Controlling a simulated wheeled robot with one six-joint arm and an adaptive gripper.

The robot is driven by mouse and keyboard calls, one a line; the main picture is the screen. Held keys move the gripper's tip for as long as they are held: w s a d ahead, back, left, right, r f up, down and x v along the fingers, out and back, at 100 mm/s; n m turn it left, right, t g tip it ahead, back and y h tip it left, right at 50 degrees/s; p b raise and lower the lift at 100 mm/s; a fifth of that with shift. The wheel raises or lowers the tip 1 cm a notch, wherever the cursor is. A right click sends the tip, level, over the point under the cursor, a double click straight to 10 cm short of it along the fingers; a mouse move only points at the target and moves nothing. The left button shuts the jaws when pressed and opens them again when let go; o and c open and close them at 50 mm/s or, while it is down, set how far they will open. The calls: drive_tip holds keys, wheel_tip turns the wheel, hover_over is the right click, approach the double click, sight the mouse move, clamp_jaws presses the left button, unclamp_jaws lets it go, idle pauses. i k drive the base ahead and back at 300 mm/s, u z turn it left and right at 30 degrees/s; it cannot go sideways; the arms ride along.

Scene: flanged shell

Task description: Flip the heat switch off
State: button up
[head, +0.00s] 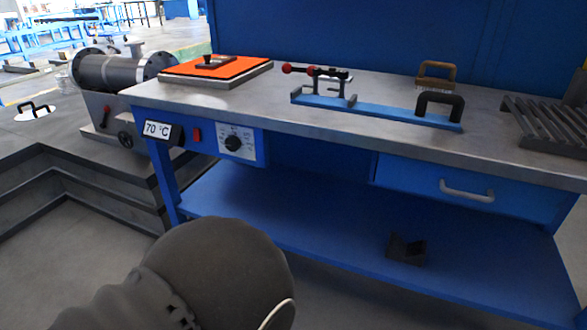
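A small red switch (196,134) sits on the front of the blue workbench, just below the left end of its top. It is between a display (158,130) reading "70 °C" and a black dial (233,143) on a light plate. The switch is too small to tell which way it is set. An orange-red plate (245,69) lies on a grey slab on the bench top above it, with a dark handled piece on it. My gripper is not in view; only a dark rounded part of my arm shows at the bottom left, apart from the switch.
A blue clamp fixture (385,109), a wooden-handled brush (436,73) and a dark slatted rack (545,125) stand on the bench top (330,124). A drawer (470,190) is at the right. A dark block (406,249) lies on the lower shelf. A flanged cylinder (110,72) stands left.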

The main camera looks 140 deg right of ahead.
sight(196, 131)
drive_tip(key=z, duration=5.55)
